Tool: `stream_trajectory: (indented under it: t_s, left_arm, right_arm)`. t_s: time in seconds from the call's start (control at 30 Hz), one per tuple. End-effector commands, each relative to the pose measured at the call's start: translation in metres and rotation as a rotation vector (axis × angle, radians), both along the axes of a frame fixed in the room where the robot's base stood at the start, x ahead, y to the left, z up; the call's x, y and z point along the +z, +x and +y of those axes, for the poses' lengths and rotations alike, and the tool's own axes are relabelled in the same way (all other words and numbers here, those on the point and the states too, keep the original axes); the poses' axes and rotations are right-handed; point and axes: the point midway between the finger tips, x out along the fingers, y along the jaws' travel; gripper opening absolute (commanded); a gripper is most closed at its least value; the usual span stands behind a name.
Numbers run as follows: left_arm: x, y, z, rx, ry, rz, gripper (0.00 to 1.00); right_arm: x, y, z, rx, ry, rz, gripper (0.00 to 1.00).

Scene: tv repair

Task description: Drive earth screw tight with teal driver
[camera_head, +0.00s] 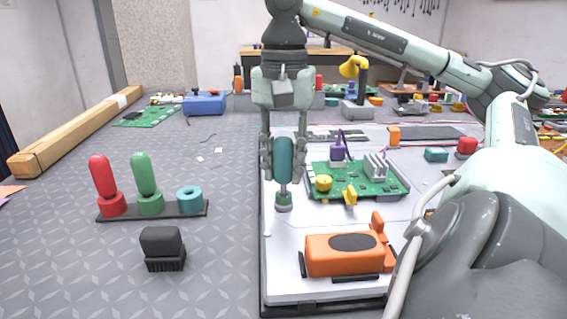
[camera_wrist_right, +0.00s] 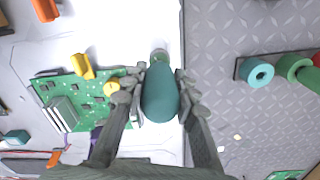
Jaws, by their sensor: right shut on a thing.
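My right gripper (camera_head: 283,160) is shut on the teal driver (camera_head: 284,158) and holds it upright, tip down. Below it, a small green and grey post (camera_head: 283,201) stands on the white panel (camera_head: 281,248), left of the circuit board; I take it to be the earth screw. The driver's lower end meets or hangs just over this post; I cannot tell which. In the right wrist view the teal handle (camera_wrist_right: 160,92) sits between both fingers, and the post (camera_wrist_right: 159,56) shows just past it. My left gripper is not in view.
A green circuit board (camera_head: 355,180) with yellow and purple parts lies right of the driver. An orange block (camera_head: 345,254) sits at the panel's front. A rack (camera_head: 180,209) holds red and green drivers and an empty teal ring. A black brush (camera_head: 163,249) stands at front left.

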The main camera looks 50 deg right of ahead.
Motion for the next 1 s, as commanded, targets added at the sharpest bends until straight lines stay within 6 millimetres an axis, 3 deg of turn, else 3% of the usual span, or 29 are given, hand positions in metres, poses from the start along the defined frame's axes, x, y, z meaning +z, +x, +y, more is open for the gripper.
stream_trajectory:
  t_s: [0.13,0.4,0.6,0.87,1.0]
  left_arm:
    - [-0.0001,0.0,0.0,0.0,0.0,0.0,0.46]
    - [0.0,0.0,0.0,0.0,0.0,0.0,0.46]
    - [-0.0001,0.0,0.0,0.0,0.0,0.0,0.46]
    - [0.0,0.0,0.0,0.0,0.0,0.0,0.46]
    - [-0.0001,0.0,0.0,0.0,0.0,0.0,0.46]
  right_arm:
    - [0.0002,0.0002,-0.0004,-0.119,-0.001,-0.001,0.0]
    - [0.0003,0.0002,-0.0003,-0.14,-0.002,-0.001,0.0]
    - [0.0003,0.0004,-0.0003,-0.312,-0.001,-0.001,0.0]
    - [0.0004,0.0005,-0.0001,-0.327,-0.001,-0.001,0.0]
    - [0.0004,0.0003,-0.0005,-0.454,-0.002,0.0,0.0]
